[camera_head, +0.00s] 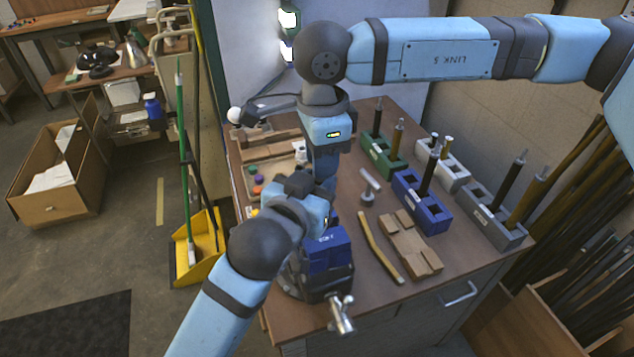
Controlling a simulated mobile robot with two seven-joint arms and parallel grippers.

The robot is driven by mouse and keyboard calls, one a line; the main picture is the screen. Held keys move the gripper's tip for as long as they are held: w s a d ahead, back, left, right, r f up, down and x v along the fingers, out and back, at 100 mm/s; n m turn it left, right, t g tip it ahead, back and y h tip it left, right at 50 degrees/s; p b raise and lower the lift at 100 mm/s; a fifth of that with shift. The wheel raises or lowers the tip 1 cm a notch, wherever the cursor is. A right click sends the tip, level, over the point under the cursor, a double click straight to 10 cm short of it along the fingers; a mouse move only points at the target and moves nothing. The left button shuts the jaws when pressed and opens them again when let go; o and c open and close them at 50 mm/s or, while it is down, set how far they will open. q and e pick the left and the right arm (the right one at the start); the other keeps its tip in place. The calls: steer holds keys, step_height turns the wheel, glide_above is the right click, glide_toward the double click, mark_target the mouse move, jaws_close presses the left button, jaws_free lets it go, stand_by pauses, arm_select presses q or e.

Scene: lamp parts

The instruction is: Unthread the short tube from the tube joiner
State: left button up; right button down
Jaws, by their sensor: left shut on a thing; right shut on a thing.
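My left arm comes in from the bottom left and ends at my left gripper (298,187) above the table. My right arm comes in from the top right, and my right gripper (325,168) points down close beside the left one. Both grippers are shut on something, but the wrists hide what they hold. I cannot make out the short tube or the tube joiner between them, nor whether the two are joined. A small silver T-shaped piece (369,187) stands on the table to the right of the grippers; I cannot tell which part it is.
A blue-jawed vise (328,252) stands in front of the grippers. Green (380,155), blue (420,208), white (452,172) and grey (490,225) holders with tubes stand to the right. A curved tan strip (380,248) and a wooden block (410,245) lie at the front right.

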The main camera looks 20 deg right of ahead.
steer(key=n, duration=0.5)
steer(key=shift+r+n, duration=0.1)
steer(key=shift+n, duration=0.3)
steer(key=shift+n, duration=0.7)
steer(key=n, duration=0.5)
steer(key=shift+n, duration=1.1)
steer(key=n, duration=0.5)
steer(key=shift+r, duration=0.1)
